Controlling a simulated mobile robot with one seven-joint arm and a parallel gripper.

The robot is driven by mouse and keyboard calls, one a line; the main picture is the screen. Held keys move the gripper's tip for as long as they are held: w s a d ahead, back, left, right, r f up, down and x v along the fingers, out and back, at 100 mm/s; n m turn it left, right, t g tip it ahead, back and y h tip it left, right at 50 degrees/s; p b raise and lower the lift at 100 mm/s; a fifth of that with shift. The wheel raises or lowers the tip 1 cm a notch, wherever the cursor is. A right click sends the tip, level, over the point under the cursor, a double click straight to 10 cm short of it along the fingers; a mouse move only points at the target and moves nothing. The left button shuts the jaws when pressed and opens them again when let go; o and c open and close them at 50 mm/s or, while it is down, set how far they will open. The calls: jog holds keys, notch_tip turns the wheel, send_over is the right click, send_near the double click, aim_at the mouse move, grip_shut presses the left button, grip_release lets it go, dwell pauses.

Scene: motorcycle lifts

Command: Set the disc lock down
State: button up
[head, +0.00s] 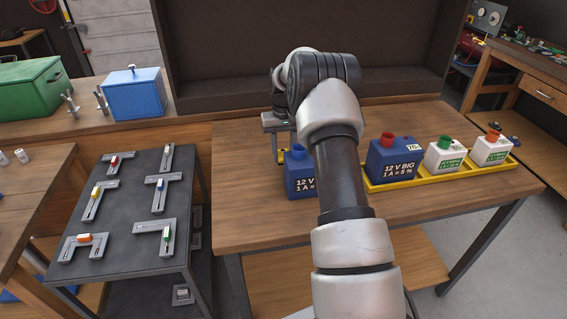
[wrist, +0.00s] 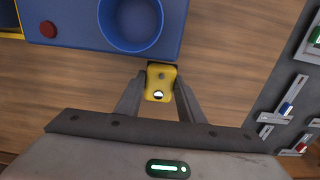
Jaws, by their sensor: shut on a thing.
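The disc lock (wrist: 160,90) is a small yellow body with a dark and white round spot on its face. In the wrist view it sits between the fingertips of my gripper (wrist: 160,78), which is shut on it. In the head view a bit of yellow lock (head: 281,157) shows under my gripper (head: 278,148), just left of the blue 12 V box, over the left part of the wooden table (head: 245,215). I cannot tell whether the lock touches the table.
The blue 12 V box (head: 299,178) stands close beside the lock. A yellow tray (head: 400,184) holds a big blue box (head: 392,160) and two white boxes (head: 445,155). A dark cart (head: 120,255) with grey holders stands left. The table is clear left of the lock.

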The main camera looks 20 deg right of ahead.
jog(key=shift+f, duration=2.15)
jog(key=shift+f, duration=0.15)
jog(key=o, duration=1.3)
